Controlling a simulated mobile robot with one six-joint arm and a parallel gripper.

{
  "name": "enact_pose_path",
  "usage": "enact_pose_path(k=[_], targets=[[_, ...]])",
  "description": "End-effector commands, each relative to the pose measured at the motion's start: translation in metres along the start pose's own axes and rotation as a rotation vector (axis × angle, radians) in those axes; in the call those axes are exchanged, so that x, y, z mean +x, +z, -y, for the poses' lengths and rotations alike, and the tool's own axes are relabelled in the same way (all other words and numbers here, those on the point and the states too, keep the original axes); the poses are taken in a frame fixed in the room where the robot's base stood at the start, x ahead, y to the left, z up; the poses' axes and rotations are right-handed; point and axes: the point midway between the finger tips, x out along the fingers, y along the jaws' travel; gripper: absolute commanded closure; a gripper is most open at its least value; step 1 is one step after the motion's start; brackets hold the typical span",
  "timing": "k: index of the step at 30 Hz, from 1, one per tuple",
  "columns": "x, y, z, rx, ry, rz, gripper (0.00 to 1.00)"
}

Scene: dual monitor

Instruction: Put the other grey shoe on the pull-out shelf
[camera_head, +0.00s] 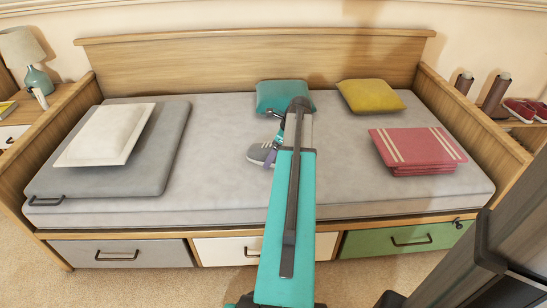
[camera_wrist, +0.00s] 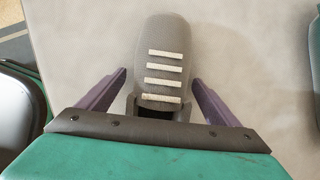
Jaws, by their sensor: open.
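A grey shoe (camera_head: 256,152) with a pale sole lies on the bed's grey mattress, left of my arm and in front of the teal cushion. In the wrist view the shoe (camera_wrist: 161,60) points away from me, with pale lace bars across its top. My gripper (camera_wrist: 159,77) is open, its purple fingers on either side of the shoe's heel half, with gaps visible on both sides. My arm hides part of the shoe in the head view. I cannot make out a pull-out shelf or a second grey shoe.
The mattress (camera_head: 220,190) holds a teal cushion (camera_head: 275,95), a yellow cushion (camera_head: 370,95), a folded red blanket (camera_head: 418,148) and a grey slab (camera_head: 165,150) bearing a white cushion (camera_head: 105,133). Closed drawers line the bed's front. Red shoes (camera_head: 522,109) stand at far right.

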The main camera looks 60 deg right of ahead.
Motion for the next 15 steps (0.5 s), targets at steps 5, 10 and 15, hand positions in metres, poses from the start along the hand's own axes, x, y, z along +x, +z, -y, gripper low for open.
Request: enact_pose_path(k=[5, 10, 15], targets=[[-0.0004, 0.0001, 0.0, 0.0, 0.0, 0.0, 0.15], [-0.0004, 0.0, 0.0, 0.0, 0.0, 0.0, 0.15], [-0.0004, 0.0002, -0.0003, 0.0, 0.0, 0.0, 0.21]])
